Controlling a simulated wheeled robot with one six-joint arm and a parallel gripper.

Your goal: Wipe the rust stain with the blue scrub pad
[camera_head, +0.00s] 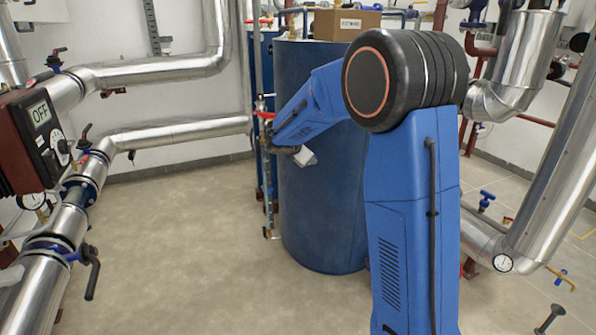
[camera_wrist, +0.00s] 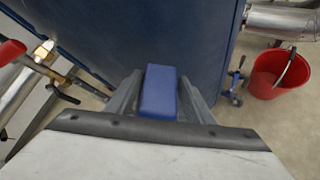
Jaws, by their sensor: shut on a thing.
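My gripper (camera_wrist: 160,92) is shut on the blue scrub pad (camera_wrist: 158,93), a small block held between its two fingers in the wrist view. The pad points toward the side of a large blue tank (camera_wrist: 160,35). I cannot tell whether the pad touches the tank. In the head view my blue arm reaches to the left side of the tank (camera_head: 320,215), and the pad and fingers cannot be made out there. I cannot make out a rust stain in either view.
A red bucket (camera_wrist: 279,74) stands on the floor right of the tank in the wrist view. A red-handled valve (camera_wrist: 12,52) and pipes are close on the left. A cardboard box (camera_head: 346,24) sits atop the tank. The floor (camera_head: 180,240) to the left is clear.

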